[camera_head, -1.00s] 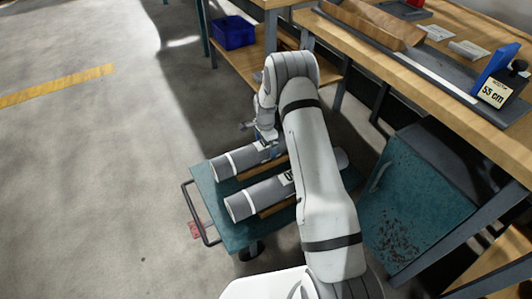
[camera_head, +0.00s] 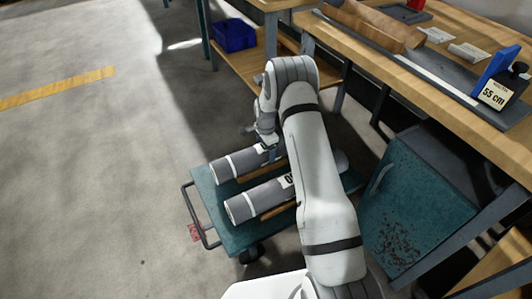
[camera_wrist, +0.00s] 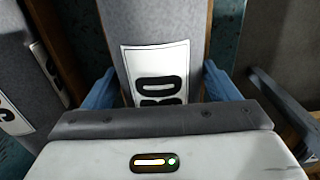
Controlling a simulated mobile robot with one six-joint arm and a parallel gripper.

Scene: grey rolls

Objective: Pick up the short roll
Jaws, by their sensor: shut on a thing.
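Two grey rolls with white bands and white labels lie side by side on a teal cart. The short roll (camera_head: 235,163) is the farther one in the head view. The longer roll (camera_head: 262,194) lies nearer, partly behind my arm. My gripper (camera_wrist: 158,88) is shut on the short roll, with one blue finger on each side of it. In the wrist view the short roll (camera_wrist: 155,25) runs up the middle, its label partly hidden by the gripper body. The longer roll (camera_wrist: 25,70) shows at the left there. I cannot tell whether the short roll is clear of its support.
The teal cart (camera_head: 238,238) has a dark handle at its left. A blue bin (camera_head: 233,34) sits on a low shelf behind. The floor at left is clear.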

